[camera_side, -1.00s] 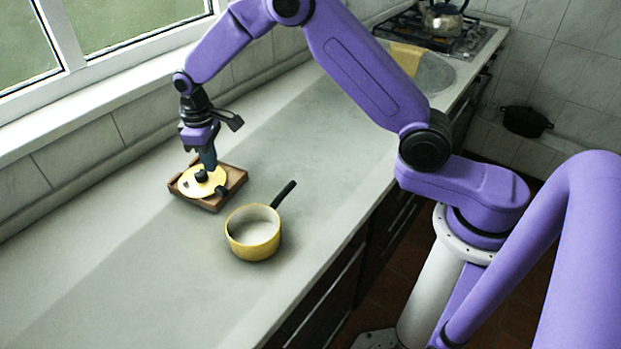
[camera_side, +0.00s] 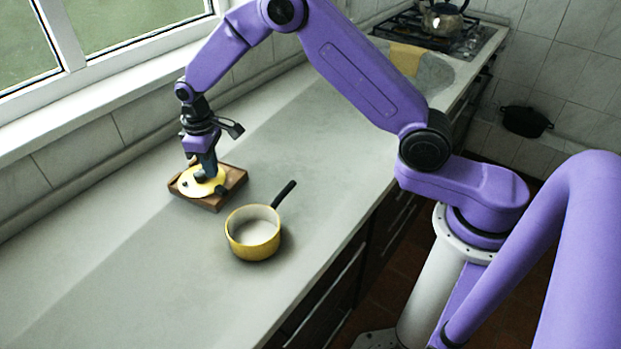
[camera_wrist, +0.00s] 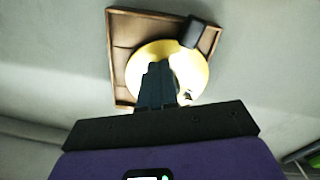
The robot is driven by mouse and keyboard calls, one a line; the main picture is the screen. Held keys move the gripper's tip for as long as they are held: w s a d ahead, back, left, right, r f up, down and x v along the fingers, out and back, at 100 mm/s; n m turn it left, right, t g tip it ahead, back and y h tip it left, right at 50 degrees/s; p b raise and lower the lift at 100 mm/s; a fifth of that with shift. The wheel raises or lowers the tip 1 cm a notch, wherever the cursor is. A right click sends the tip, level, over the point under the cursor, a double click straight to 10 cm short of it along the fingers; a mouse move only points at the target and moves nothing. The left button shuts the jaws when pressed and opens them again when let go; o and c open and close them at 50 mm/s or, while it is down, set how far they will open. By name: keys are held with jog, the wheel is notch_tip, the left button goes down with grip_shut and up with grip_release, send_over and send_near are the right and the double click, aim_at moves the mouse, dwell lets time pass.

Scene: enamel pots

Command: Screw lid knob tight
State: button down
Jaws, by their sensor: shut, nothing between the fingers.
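The yellow lid (camera_side: 213,184) lies flat in a shallow wooden tray (camera_side: 237,178) on the counter. The wrist view shows the lid (camera_wrist: 148,53) and the tray (camera_wrist: 121,50) from above. My gripper (camera_side: 205,173) points down over the lid; its fingers (camera_wrist: 158,80) are shut with nothing between them. A dark knob-like piece (camera_side: 200,177) shows at the fingertips in the side view; I cannot tell whether they touch it. The fingers cover part of the lid in the wrist view.
A dark block (camera_wrist: 199,32) sits at the tray's edge, over the lid's rim. A yellow saucepan (camera_side: 253,240) with a dark handle (camera_side: 284,194) stands in front of the tray. The counter to the left is clear. A stove with a kettle (camera_side: 442,20) is far off.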

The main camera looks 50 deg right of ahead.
aim_at(212, 182)
jog(key=shift+w+a, duration=0.4)
jog(key=shift+w, duration=0.05)
dwell(0.6)
jog(key=shift+s+a, duration=0.15)
jog(key=shift+a, duration=0.1)
dwell(0.5)
dwell(0.4)
jog(key=shift+s+d, duration=0.2)
jog(key=shift+s, duration=0.2)
jog(key=shift+r, duration=3.05)
